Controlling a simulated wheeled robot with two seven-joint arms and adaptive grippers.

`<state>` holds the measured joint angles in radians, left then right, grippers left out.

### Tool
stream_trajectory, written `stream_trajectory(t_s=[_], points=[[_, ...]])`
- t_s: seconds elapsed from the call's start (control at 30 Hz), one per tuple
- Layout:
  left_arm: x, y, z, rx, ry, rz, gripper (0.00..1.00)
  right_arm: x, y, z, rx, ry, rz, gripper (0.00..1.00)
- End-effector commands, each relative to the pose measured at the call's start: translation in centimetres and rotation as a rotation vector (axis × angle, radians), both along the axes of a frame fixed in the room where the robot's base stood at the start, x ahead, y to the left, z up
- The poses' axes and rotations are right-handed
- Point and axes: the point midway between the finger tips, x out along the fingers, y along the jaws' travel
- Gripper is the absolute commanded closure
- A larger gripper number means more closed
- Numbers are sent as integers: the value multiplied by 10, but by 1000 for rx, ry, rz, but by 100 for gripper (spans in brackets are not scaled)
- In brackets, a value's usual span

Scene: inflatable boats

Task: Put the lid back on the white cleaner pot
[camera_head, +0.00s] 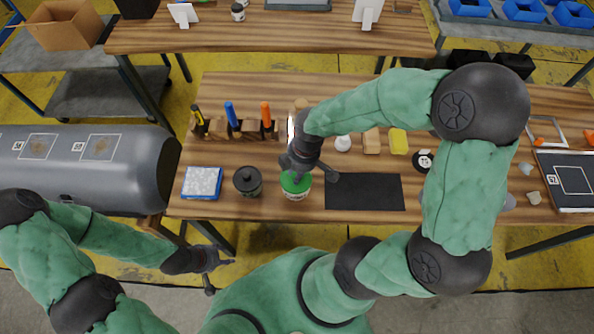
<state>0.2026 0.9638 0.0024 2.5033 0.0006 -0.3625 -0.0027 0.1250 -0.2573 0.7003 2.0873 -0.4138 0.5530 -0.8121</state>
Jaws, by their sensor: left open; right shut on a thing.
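The white cleaner pot (295,195) stands near the front edge of the wooden table, left of the black mat. A green lid (296,183) covers its top; whether it is fully seated or slightly raised cannot be told. My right gripper (297,174) is directly above the pot, pointing down and shut on the green lid. The gripper hides the lid's far part. My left gripper (214,262) is open and empty, low in front of the table and left of the pot.
A black mat (365,191) lies to the right. Tools in wooden blocks (218,128) stand behind. A grey cylindrical tube (150,165) is at left.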

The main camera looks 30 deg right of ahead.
Motion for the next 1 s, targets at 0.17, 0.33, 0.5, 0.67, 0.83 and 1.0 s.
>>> stream_trajectory(t_s=[0.17,0.33,0.5,0.67,0.83,1.0], points=[[0,0,0,0,0,0,53,0,0,-1,0,0,0,95],[0,0,0,0,0,0,53,0,0,-1,0,0,0,95],[0,0,0,0,0,0,53,0,0,-1,0,0,0,95],[0,0,1,0,0,0,53,0,0,-1,0,0,0,95],[0,0,1,0,0,0,53,0,0,-1,0,0,0,95],[0,0,1,0,0,0,53,0,0,-1,-1,-1,0,59]])
